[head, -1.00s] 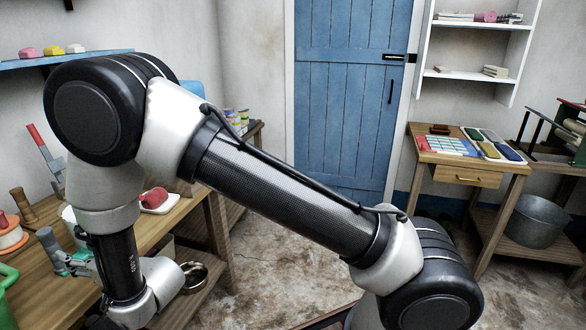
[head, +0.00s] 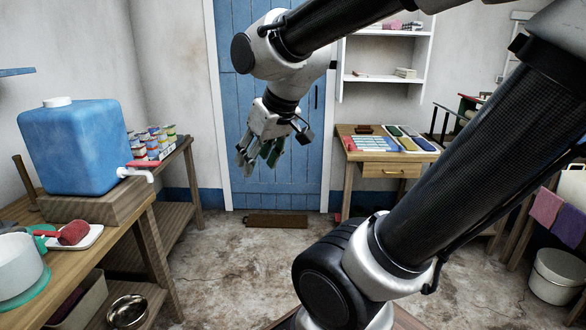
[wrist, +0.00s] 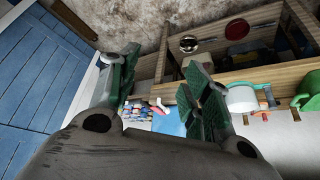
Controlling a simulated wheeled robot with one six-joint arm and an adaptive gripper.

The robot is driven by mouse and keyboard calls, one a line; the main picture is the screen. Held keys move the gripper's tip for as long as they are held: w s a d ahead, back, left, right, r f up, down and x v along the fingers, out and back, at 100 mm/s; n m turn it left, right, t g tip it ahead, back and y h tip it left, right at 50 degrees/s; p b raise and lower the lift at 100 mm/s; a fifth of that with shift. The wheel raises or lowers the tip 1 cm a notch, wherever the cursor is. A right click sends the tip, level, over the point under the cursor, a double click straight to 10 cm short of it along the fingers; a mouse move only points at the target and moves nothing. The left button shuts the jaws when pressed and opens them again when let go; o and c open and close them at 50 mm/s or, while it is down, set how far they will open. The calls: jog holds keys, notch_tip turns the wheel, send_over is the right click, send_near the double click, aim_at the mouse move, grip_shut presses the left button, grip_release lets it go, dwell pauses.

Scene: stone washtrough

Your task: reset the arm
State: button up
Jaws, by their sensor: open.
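My arm crosses the right and upper part of the head view, with its elbow raised high. My gripper (head: 257,160) hangs in the air in front of the blue door (head: 240,110), fingers pointing down. It is open, with nothing between its fingers. In the wrist view my gripper (wrist: 160,65) shows two spread green pads, with the wooden bench seen beyond them.
A wooden bench (head: 150,235) at left carries a blue water tank (head: 75,145), cans (head: 150,140) and a white pot (head: 18,262). A small table (head: 370,170) stands back right. Towels (head: 545,208) hang at right. The floor before the door is mostly clear.

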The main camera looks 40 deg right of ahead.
jog(key=s+d+m+g, duration=0.1)
jog(key=s+d, duration=0.2)
jog(key=s, duration=0.6)
jog(key=shift+d+f+g+h, duration=0.3)
jog(key=shift+h, duration=0.1)
